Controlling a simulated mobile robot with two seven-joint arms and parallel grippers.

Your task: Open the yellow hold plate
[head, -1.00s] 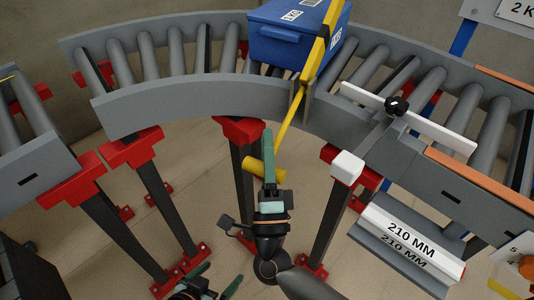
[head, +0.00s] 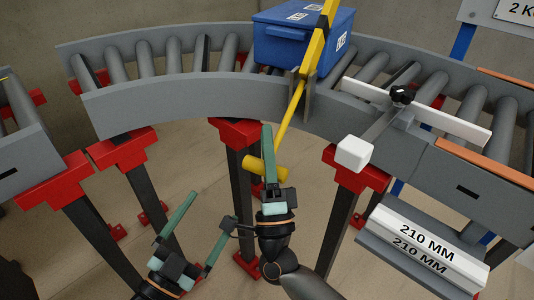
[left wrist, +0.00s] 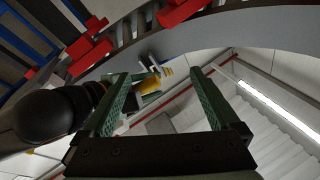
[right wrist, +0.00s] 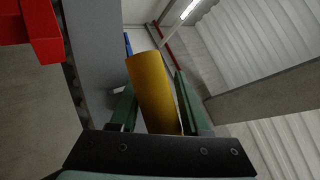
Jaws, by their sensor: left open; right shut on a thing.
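The yellow hold plate (head: 316,45) stands tilted across the curved conveyor, close beside a blue crate (head: 290,38) on the rollers. A yellow rod runs down from it past the conveyor's front wall to a yellow cylinder handle (head: 252,164). My right gripper (head: 268,150) is shut on this handle. In the right wrist view the handle (right wrist: 152,85) sits between its fingers. My left gripper (head: 213,208) is open and empty, lower left of the handle. In the left wrist view the handle (left wrist: 150,86) shows beyond its spread fingers.
A white stop bar (head: 450,122) with a black knob and a white block (head: 354,152) is at the right. Below it is a 210 MM sign (head: 425,245). Red-footed legs (head: 238,134) stand beneath the conveyor.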

